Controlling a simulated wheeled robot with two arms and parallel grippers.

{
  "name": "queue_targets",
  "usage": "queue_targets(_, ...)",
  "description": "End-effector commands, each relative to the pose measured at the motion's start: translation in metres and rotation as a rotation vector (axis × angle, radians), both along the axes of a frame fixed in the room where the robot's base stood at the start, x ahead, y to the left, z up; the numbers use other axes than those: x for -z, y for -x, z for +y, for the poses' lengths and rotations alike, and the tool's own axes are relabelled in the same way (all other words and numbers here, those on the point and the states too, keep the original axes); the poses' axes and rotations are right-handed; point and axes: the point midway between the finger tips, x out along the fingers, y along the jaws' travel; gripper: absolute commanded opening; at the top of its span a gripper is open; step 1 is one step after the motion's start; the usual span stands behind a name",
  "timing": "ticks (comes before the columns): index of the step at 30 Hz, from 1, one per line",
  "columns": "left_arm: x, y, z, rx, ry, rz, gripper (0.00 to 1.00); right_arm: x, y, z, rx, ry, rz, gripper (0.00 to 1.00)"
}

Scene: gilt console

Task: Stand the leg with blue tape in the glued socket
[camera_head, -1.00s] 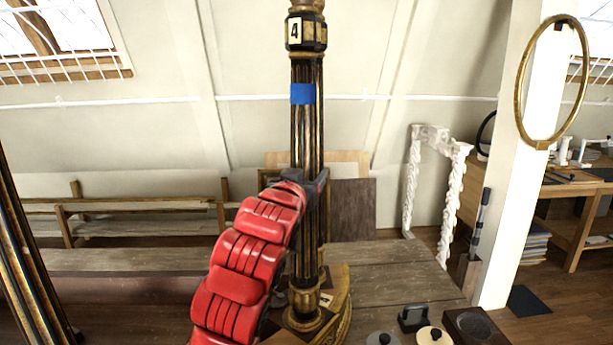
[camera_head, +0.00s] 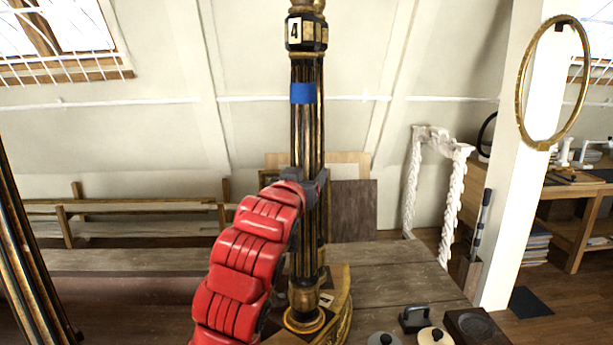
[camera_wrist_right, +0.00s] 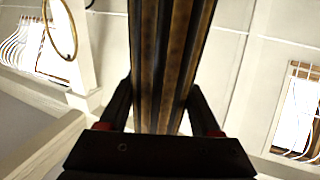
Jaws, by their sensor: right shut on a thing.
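The leg with blue tape (camera_head: 303,93) is a black-and-gold fluted column, standing upright in the middle of the head view. A block marked 4 (camera_head: 294,33) is near its top. My right gripper (camera_head: 312,183) is shut on the shaft below the tape; the right wrist view shows the fluted shaft (camera_wrist_right: 170,60) between the fingers. The leg's lower end (camera_head: 303,300) is at an orange-gold ring (camera_head: 304,320) on the gilt, curved base piece (camera_head: 341,318). The socket's inside is hidden, and I cannot tell how deep the leg sits. My left gripper is not in view.
Another dark fluted column (camera_head: 28,270) stands at the left edge. A grey wooden bench top (camera_head: 385,265) lies around the base, clear at the back right. Small lidded pots (camera_head: 434,336) and a dark block (camera_head: 474,326) are at front right. A white post (camera_head: 510,200) stands further right.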

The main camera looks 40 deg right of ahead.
Motion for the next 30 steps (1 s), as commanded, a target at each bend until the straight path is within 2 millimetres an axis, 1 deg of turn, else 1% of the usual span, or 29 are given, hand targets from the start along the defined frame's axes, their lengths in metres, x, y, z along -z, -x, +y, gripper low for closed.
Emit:
queue_targets(8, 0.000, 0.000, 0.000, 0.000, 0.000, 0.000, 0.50, 0.000, 0.000, 0.000, -0.001, 0.000, 0.000, 0.00)
queue_targets(9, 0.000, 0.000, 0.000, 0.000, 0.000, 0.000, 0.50, 0.000, 0.000, 0.000, -0.001, -0.001, 0.001, 0.72)
queue_targets(11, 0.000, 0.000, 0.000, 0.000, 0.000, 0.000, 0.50, 0.000, 0.000, 0.000, 0.000, -0.001, 0.001, 0.83)
queue_targets(12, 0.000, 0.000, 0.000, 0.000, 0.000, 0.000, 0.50, 0.000, 0.000, 0.000, -0.001, -0.001, 0.001, 0.90)
queue_targets(14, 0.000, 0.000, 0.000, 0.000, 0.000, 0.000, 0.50, 0.000, 0.000, 0.000, -0.001, -0.001, 0.001, 1.00)
queue_targets(23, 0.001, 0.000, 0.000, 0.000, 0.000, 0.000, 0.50, 0.001, 0.001, 0.002, -0.001, -0.002, 0.001, 1.00)
queue_targets(26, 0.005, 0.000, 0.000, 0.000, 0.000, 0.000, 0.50, 0.002, 0.006, 0.009, -0.003, -0.001, 0.000, 1.00)
queue_targets(30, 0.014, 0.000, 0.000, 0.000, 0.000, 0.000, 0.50, 0.003, 0.020, 0.027, -0.006, -0.004, -0.003, 1.00)
